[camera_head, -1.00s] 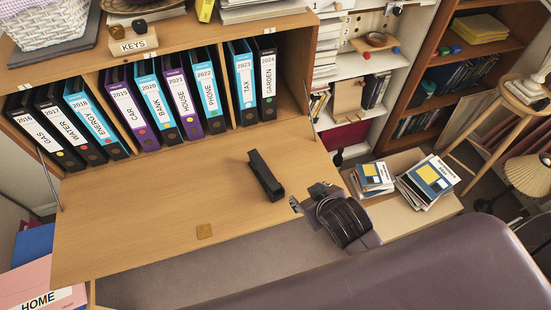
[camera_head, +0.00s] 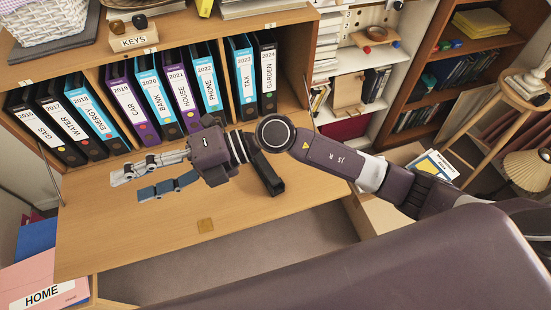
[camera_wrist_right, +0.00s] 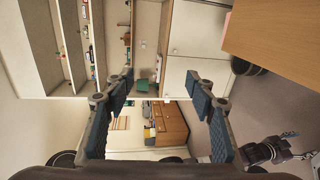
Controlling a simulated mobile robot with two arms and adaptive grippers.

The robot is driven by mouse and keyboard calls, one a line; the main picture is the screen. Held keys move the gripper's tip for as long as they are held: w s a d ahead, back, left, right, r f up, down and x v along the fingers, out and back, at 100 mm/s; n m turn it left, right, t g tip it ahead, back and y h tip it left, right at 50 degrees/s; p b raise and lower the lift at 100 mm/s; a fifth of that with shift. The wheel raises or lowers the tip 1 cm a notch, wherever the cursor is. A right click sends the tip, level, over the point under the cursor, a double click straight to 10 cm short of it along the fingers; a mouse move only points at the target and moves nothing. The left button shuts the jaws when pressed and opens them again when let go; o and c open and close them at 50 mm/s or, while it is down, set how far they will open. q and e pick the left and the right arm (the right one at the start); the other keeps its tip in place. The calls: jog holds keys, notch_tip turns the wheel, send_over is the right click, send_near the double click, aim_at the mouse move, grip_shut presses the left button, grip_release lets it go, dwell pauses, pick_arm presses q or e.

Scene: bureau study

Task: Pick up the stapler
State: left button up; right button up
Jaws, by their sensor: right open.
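The black stapler (camera_head: 268,175) lies on the wooden desk leaf, right of its middle. My right forearm and wrist cross above it in the head view and hide its upper end. My right gripper (camera_head: 129,186) is open and empty, to the left of the stapler, with its fingers pointing left over the leaf. Its two spread fingers also show in the right wrist view (camera_wrist_right: 161,90), with nothing between them; the stapler is not seen there. What looks like my left gripper (camera_wrist_right: 285,148) is small at the lower right of the right wrist view.
Several binders (camera_head: 130,105) stand in the compartments behind the leaf. The leaf's front part is clear.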

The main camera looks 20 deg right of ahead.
notch_tip(320, 180, down, 6)
jog(key=d+n+g+h, duration=0.1)
jog(key=d+n+h, duration=0.1)
jog(key=d+h, duration=0.1)
jog(key=t+h, duration=0.2)
jog(key=h, duration=1.1)
send_near(276, 181)
notch_tip(276, 181, down, 10)
jog(key=b, duration=0.7)
jog(key=shift+w+a+b, duration=0.1)
jog(key=shift+a+b, duration=0.1)
jog(key=shift+b, duration=0.2)
jog(key=shift+r, duration=0.1)
jog(key=c, duration=1.3)
jog(key=shift+r, duration=0.1)
jog(key=shift+c, duration=0.2)
jog(key=shift+r+p, duration=2.05)
jog(key=shift+r, duration=1.4)
